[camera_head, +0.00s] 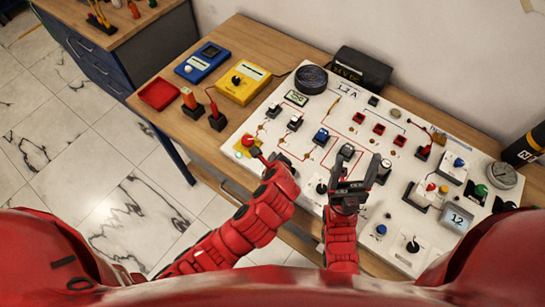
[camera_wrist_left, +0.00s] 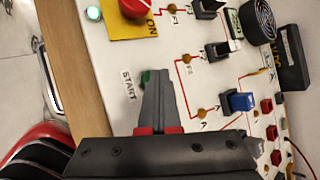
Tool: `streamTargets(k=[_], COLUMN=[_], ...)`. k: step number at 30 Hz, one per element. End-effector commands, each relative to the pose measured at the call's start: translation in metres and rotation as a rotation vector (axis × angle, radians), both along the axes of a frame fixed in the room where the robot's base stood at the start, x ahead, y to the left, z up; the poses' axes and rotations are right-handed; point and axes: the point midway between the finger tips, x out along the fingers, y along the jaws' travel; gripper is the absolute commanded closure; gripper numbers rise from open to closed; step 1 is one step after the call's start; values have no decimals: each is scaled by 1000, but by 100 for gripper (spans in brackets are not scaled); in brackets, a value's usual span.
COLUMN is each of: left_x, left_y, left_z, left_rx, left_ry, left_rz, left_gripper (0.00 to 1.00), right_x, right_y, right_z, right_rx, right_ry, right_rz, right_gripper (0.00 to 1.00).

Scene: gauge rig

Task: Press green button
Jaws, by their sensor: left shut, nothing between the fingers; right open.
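In the left wrist view the green button (camera_wrist_left: 146,77) sits beside the START label (camera_wrist_left: 128,84) on the white panel, partly hidden behind my left fingertips. My left gripper (camera_wrist_left: 160,76) is shut and empty, with its tips over or right beside the button; contact cannot be told. In the head view my left gripper (camera_head: 258,154) points at the panel's left edge, close to the red mushroom button (camera_head: 247,140), and the green button is not clear there. My right gripper (camera_head: 364,164) is open and empty above the panel's middle.
The white panel (camera_head: 306,160) carries switches, red sockets and knobs. A green dome (camera_head: 481,190) stands at its right. A yellow meter (camera_head: 243,83), blue meter (camera_head: 203,62) and red tray (camera_head: 160,93) lie left. A green lamp (camera_wrist_left: 94,13) shows near the mushroom button.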

Motion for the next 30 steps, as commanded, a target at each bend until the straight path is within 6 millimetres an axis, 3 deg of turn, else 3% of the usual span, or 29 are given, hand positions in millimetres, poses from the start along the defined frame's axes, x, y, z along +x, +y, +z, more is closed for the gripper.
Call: streamTargets(k=[9,20,30], left_x=[-1,0,0], left_y=[0,0,0], left_z=[1,19,19], left_rx=[-1,0,0], left_ry=[2,1,1], left_rz=[-1,0,1], left_gripper=[100,100,100], right_x=[0,0,0], right_y=[0,0,0], right_z=[1,14,13], right_rx=[0,0,0], right_ry=[0,0,0], right_rz=[0,0,0], right_gripper=[28,28,28])
